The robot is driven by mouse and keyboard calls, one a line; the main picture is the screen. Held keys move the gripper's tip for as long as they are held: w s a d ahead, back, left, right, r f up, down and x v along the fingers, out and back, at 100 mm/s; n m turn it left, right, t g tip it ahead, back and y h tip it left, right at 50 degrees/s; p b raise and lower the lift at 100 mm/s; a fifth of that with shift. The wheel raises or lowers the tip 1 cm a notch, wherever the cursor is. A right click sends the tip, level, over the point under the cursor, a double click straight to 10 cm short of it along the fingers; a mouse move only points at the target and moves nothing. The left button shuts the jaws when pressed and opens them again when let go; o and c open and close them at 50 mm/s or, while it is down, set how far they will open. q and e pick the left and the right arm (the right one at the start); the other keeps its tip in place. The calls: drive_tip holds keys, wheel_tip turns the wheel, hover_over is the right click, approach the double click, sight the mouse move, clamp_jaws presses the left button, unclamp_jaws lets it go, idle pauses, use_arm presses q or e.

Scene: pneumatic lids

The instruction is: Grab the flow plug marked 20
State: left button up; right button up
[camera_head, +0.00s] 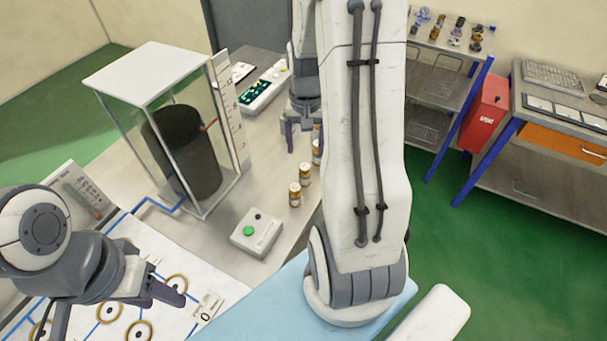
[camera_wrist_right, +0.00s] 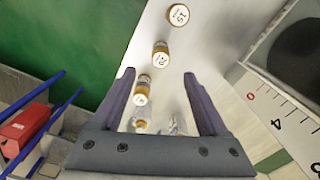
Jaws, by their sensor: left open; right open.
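Several small amber flow plugs with white caps stand in a row on the grey bench. In the right wrist view the end plug reads 15 (camera_wrist_right: 180,14). The plug below it (camera_wrist_right: 160,51) has a tilted mark that looks like 20, though small. Another plug (camera_wrist_right: 143,88) stands nearer the fingers, its mark unclear. In the head view the nearest plug (camera_head: 295,195) stands clear. My right gripper (camera_wrist_right: 158,74) is open and empty above the row; it also shows in the head view (camera_head: 300,138). My left gripper (camera_head: 180,291) is open over the white diagram board.
A glass case (camera_head: 150,75) with a dark cylinder stands left of the plugs, beside an upright ruler (camera_head: 229,110). A box with a green button (camera_head: 257,232) is in front. The board (camera_head: 190,322) holds several rings. A red box (camera_head: 484,112) stands at right.

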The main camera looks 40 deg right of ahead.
sight(305, 167)
wheel_tip(305, 167, down, 5)
drive_tip(key=shift+d+r, duration=0.1)
drive_tip(key=shift+r, duration=0.05)
wheel_tip(305, 167, down, 4)
drive_tip(key=shift+f+p, duration=0.2)
drive_tip(key=shift+p, duration=0.75)
drive_tip(key=shift+w+f, duration=0.1)
drive_tip(key=shift+f, duration=0.5)
clamp_jaws()
